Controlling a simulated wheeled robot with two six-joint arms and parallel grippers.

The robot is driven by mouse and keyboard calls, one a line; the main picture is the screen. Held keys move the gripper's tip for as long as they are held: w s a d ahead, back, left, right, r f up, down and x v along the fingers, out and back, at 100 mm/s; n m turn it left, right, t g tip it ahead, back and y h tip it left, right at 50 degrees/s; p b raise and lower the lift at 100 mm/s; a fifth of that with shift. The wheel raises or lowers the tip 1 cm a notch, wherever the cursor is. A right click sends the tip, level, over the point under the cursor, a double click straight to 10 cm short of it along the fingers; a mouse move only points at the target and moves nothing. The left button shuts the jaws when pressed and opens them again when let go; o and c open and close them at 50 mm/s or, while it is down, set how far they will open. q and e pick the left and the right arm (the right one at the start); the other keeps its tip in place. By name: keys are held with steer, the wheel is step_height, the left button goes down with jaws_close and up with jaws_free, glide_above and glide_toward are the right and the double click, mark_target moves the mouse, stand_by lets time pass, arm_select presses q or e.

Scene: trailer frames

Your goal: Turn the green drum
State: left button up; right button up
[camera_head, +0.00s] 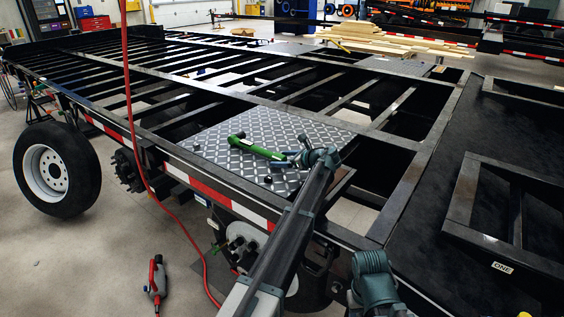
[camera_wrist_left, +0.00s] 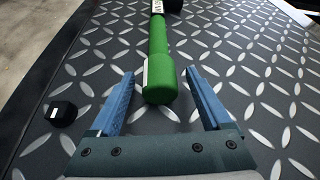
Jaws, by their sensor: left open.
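A green, rod-like tool (camera_head: 252,147) with a thicker cylindrical near end lies on a diamond-patterned metal plate (camera_head: 215,150) on the trailer frame. It is the main green thing here; I make out no separate drum. My left gripper (camera_head: 283,160) is open at the tool's near end. In the left wrist view, the green cylinder (camera_wrist_left: 161,84) lies between the blue fingers of my left gripper (camera_wrist_left: 160,76), with a visible gap on both sides. A pale label is on the cylinder, and a dark part is at the tool's far end.
Small black knobs sit on the plate, one left of the gripper (camera_wrist_left: 61,113). The trailer's black frame (camera_head: 250,100) has open gaps between its beams. A red hose (camera_head: 130,110) hangs at the left. A red and grey tool (camera_head: 156,277) is on the floor beside a wheel (camera_head: 58,168).

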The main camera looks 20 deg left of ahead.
arm_select(q)
jaws_close()
steer(key=shift+w+m+g, duration=0.2)
steer(key=shift+m+g, duration=0.2)
steer(key=shift+m, duration=0.2)
steer(key=shift+s+m, duration=0.1)
steer(key=shift+m, duration=0.2)
jaws_free()
